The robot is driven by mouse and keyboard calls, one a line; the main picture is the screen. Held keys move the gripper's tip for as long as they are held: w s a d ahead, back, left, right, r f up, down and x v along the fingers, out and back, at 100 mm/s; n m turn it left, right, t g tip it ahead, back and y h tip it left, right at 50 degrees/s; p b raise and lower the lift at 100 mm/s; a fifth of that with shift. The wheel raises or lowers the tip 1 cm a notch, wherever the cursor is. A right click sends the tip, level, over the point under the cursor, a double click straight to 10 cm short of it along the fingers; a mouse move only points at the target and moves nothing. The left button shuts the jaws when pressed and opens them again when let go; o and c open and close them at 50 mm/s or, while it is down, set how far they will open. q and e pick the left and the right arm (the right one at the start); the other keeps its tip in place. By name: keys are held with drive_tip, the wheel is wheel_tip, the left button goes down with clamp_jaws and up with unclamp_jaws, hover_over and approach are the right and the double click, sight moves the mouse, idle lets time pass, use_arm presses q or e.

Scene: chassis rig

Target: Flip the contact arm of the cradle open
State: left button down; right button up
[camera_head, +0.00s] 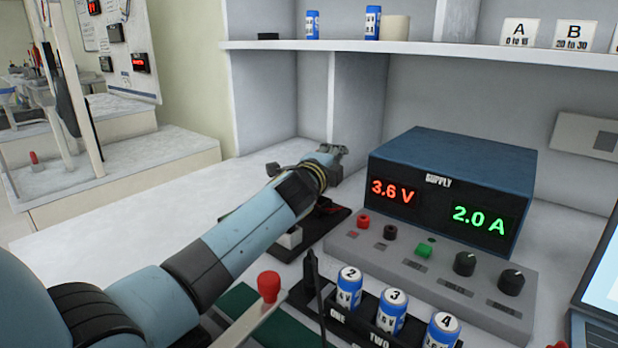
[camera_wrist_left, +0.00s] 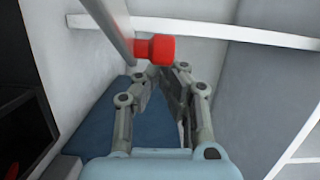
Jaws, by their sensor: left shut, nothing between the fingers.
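A pale bar with a red knob (camera_head: 268,287), which looks like the contact arm, shows at the front left of the head view. A green board (camera_head: 250,306) lies beside it. My left gripper (camera_head: 335,152) is farther back, near the back wall and left of the supply. Its fingers (camera_wrist_left: 166,74) are shut and empty. The left wrist view shows a grey bar with a red knob (camera_wrist_left: 155,48) close to the fingertips; I cannot tell whether they touch. My left arm hides part of a dark base (camera_head: 330,225) on the bench. My right gripper is out of view.
The blue supply (camera_head: 455,165) reads 3.6 V and 2.0 A. Its grey control panel (camera_head: 430,265) has knobs in front. A black rack (camera_head: 368,325) holds several numbered blue cells. A shelf (camera_head: 440,48) runs along the back. Bare bench shows left of my arm.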

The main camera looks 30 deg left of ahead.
use_arm(q)
drive_tip(key=shift+w+a+f, duration=0.1)
drive_tip(key=shift+w+a, duration=0.45)
drive_tip(key=shift+a, duration=0.05)
drive_tip(key=shift+w+a, duration=0.1)
drive_tip(key=s+d, duration=0.1)
drive_tip(key=s, duration=1)
drive_tip(key=shift+s+d+r, duration=0.2)
drive_tip(key=shift+s+d, duration=0.15)
drive_tip(key=shift+s, duration=0.05)
